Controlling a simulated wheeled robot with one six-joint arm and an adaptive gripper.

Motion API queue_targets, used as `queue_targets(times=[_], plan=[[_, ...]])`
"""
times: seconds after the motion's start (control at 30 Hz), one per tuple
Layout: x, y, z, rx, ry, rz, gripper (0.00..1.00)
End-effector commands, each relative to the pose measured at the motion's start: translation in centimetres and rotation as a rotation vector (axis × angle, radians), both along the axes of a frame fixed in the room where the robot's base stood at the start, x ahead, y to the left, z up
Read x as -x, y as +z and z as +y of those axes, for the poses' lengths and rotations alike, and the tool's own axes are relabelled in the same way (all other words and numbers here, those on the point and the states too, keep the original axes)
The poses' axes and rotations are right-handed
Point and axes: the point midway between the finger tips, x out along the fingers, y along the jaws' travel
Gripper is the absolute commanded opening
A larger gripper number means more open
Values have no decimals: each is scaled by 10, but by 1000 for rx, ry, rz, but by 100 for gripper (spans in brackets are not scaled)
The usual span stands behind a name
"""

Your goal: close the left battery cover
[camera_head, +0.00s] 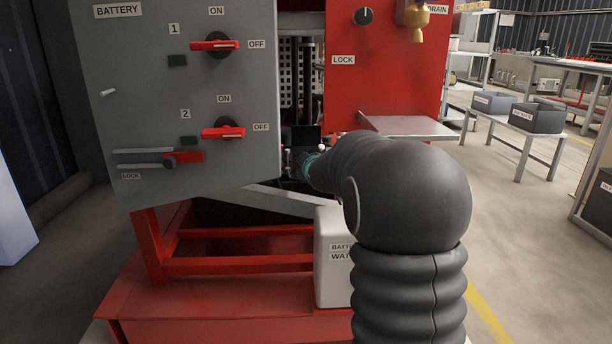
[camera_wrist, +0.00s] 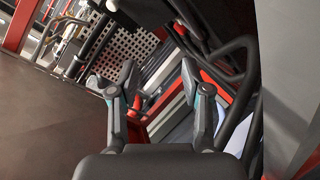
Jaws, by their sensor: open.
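A grey panel marked BATTERY (camera_head: 140,75) stands upright at the left of the head view, with two red switches and a latch-like lever near its lower left. It is set at an angle, and a gap lies between its right edge and the red panel. No other part marked as a battery cover shows. My gripper (camera_head: 304,163) is just right of the grey panel's lower right edge, at the gap, partly hidden by my arm. In the wrist view my gripper (camera_wrist: 157,85) is open, its two fingers spread with nothing visible between them.
A red panel (camera_head: 385,85) with a knob and a brass fitting is right of the gap. A grey shelf (camera_head: 408,127) juts out below it. A white BATTERY WATER container (camera_head: 332,275) stands on the red base (camera_head: 220,310). In the wrist view, a perforated plate (camera_wrist: 130,48) and dark hoses lie ahead.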

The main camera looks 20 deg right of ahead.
Motion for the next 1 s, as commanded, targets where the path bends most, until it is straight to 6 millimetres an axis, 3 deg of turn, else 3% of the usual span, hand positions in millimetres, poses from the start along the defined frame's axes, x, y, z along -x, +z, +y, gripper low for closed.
queue_targets(times=[0.6, 0.8, 1.0], plan=[[92, 24, 43, -168, -93, 125, 48], [109, 25, 50, -198, -110, 150, 48], [114, 24, 53, -208, -114, 159, 48]])
